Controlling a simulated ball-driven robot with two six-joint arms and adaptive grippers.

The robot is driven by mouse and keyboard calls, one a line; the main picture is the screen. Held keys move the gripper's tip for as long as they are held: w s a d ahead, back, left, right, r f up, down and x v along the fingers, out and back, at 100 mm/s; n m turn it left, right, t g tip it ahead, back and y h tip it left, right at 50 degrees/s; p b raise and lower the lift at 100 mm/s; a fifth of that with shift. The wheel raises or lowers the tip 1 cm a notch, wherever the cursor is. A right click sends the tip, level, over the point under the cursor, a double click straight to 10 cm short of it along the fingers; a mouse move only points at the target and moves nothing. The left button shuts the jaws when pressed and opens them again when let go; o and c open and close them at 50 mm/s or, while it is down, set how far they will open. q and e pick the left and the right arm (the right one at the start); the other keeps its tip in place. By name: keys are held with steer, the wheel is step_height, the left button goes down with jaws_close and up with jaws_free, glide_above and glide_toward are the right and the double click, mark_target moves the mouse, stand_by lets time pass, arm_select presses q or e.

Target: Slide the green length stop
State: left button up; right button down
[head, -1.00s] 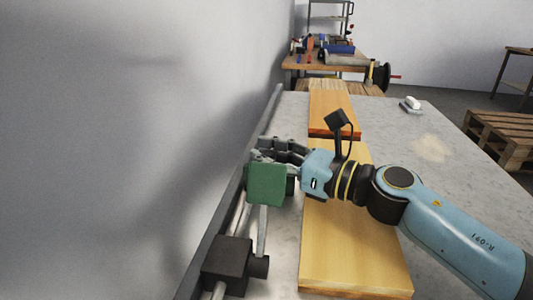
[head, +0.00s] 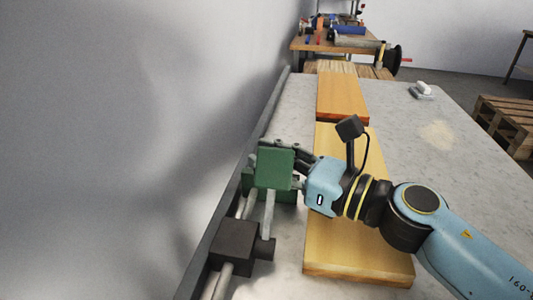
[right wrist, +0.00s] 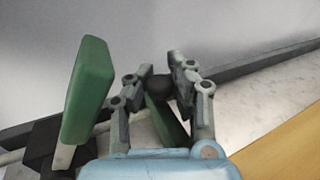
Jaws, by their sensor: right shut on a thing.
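The green length stop (head: 274,168) stands on the rail along the wall side of the stone table, beside the near wooden board. It has an upright green plate and a green body lower behind it. In the right wrist view, the green plate (right wrist: 88,90) rises left of the fingers. My right gripper (right wrist: 165,76) is shut on the stop's dark round knob (right wrist: 158,88), just behind the plate. In the head view, the plate partly hides the fingers. My left gripper is out of view.
A black block (head: 236,245) sits on the rail nearer me than the stop. The near board (head: 350,248) and a far board (head: 341,97) lie in line on the stone table (head: 402,135). The grey wall is close on the left. A white-topped object (head: 422,89) lies at the far right.

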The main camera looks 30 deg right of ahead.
steer(key=c, duration=1.6)
jaws_free()
steer(key=shift+s+f, duration=0.2)
steer(key=o, duration=0.5)
steer(key=shift+s+r, duration=0.2)
steer(key=shift+s, duration=0.05)
steer(key=shift+w, duration=0.2)
